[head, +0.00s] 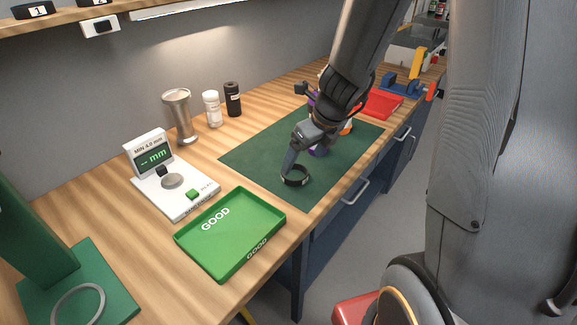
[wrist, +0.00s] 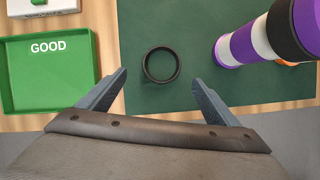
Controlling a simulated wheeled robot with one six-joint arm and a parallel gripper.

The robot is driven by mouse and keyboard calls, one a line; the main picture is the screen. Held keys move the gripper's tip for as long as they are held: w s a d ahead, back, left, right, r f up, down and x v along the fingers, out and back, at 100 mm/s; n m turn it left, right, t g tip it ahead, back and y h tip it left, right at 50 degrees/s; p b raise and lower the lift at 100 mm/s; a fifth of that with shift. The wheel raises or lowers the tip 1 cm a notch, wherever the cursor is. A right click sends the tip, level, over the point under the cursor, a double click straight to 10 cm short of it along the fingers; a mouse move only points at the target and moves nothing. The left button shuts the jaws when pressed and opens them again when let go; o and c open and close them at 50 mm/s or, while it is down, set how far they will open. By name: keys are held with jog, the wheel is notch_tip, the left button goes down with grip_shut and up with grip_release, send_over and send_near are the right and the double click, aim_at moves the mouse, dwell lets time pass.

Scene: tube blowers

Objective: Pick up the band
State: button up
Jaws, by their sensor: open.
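The band is a black ring (head: 296,176) lying flat on the dark green mat (head: 252,157), near the mat's front edge. In the wrist view the black band (wrist: 162,65) shows whole, lying ahead of and between my two fingers. My gripper (wrist: 158,80) is open and empty, with one finger on each side of the view. In the head view my gripper (head: 290,162) points down close to the band. I cannot tell exactly how high the fingertips are above the mat.
A green GOOD tray (head: 272,242) and a white thickness gauge (head: 176,192) lie to the left. A purple and white striped object (wrist: 262,36) stands right of the band. A metal cup (head: 180,115), two small bottles and a red tray (head: 380,104) stand further back.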

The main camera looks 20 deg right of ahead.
jog(key=b+x, duration=0.1)
jog(key=x, duration=0.1)
jog(key=b+x, duration=0.1)
jog(key=x, duration=0.2)
jog(key=b+x, duration=0.1)
jog(key=x, duration=0.1)
jog(key=shift+w+f, duration=0.25)
jog(key=shift+w, duration=0.2)
jog(key=shift+r, duration=0.1)
jog(key=c, duration=1.2)
